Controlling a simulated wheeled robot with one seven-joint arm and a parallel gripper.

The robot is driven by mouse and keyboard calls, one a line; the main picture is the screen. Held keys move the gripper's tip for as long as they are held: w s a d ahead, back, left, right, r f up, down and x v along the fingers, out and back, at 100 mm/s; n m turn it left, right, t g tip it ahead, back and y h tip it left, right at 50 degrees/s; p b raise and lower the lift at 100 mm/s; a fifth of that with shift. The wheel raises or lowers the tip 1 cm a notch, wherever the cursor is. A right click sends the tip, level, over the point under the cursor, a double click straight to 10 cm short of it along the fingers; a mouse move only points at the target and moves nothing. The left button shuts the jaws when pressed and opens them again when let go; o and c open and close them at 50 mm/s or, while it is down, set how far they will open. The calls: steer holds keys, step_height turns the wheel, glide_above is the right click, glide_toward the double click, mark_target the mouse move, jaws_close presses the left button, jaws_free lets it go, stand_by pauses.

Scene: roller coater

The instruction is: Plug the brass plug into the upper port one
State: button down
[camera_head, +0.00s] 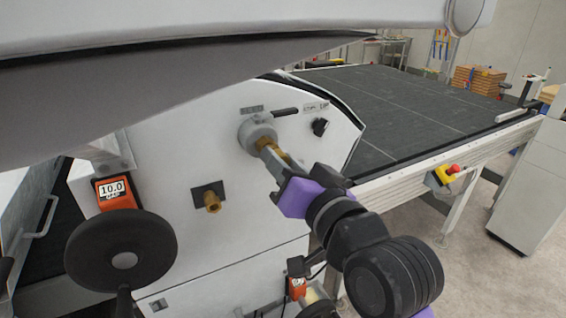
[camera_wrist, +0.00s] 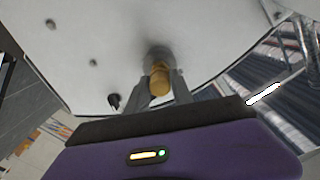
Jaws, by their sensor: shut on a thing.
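The brass plug (camera_head: 267,144) is between the fingers of my gripper (camera_head: 271,156), which is shut on it. It also shows in the wrist view (camera_wrist: 160,80), between the two grey fingers (camera_wrist: 159,92). The plug's front end is at the grey round port (camera_head: 257,132) high on the white machine panel, under a small label. In the wrist view the port (camera_wrist: 157,54) lies directly behind the plug. The plug appears lined up with it and touching or partly inside; the depth is hidden.
A brass fitting (camera_head: 212,202) on a dark plate sits lower on the panel. A black knob (camera_head: 320,127) is right of the port. A black handwheel (camera_head: 121,251) stands at lower left, and a dark conveyor belt (camera_head: 400,105) extends to the right.

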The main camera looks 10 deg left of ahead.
steer(key=shift+w+a, duration=0.4)
steer(key=shift+w, duration=0.2)
steer(key=c, duration=1)
jaws_free()
steer(key=shift+c, duration=0.2)
steer(key=b+v, duration=0.2)
steer(key=v, duration=0.5)
steer(key=shift+s+d, duration=0.25)
steer(key=shift+s, duration=0.1)
